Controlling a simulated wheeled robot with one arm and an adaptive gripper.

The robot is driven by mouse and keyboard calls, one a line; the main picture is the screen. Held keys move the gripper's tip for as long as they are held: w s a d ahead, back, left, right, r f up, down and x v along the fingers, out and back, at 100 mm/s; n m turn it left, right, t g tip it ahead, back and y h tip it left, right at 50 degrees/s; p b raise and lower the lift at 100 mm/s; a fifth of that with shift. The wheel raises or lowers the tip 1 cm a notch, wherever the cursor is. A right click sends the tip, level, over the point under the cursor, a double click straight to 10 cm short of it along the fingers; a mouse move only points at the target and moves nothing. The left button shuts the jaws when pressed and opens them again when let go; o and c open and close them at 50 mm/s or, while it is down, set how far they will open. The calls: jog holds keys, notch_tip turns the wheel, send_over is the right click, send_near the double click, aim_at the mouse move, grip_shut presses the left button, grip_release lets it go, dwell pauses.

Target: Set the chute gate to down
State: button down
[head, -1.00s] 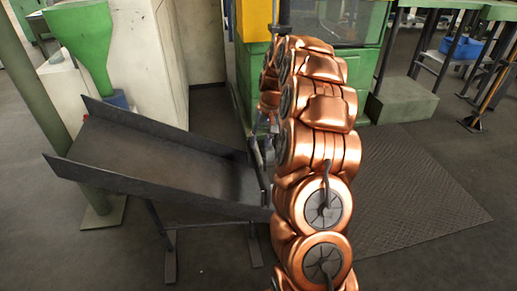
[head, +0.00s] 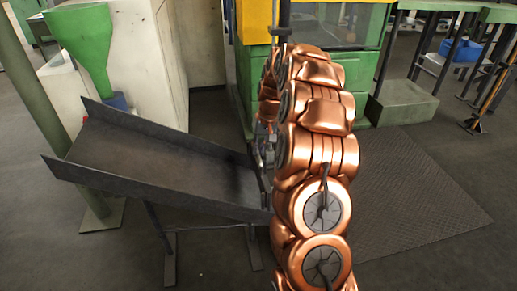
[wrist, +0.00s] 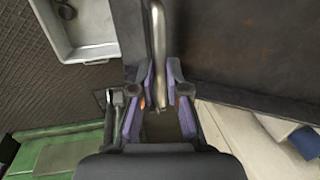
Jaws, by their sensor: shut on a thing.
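The chute (head: 160,165) is a dark grey sloped metal trough on legs, left of my arm in the head view. Its lower end is beside my arm. My gripper (head: 266,140) is at that end, mostly hidden behind my copper-coloured arm. In the wrist view my gripper (wrist: 160,92) has its purple-padded fingers closed around a pale metal rod, the gate handle (wrist: 157,35). The dark chute surface (wrist: 240,45) lies to the right of the rod. The gate plate itself is hard to make out in either view.
A green machine (head: 360,70) stands behind my arm, and a green funnel (head: 85,45) is behind the chute. A pale tray (wrist: 95,50) shows left of the rod in the wrist view. Ribbed floor plate (head: 410,195) is clear on the right.

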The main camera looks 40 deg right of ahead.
dwell(0.4)
notch_tip(320, 180, down, 8)
jog(key=p, duration=0.1)
jog(key=shift+f, duration=0.25)
jog(key=c, duration=1.2)
grip_release()
jog(key=r, duration=0.4)
jog(key=d+r, duration=0.1)
jog(key=r, duration=0.2)
jog(key=d+r, duration=0.1)
jog(key=r, duration=0.3)
jog(key=shift+s+r, duration=0.35)
jog(key=shift+s, duration=0.05)
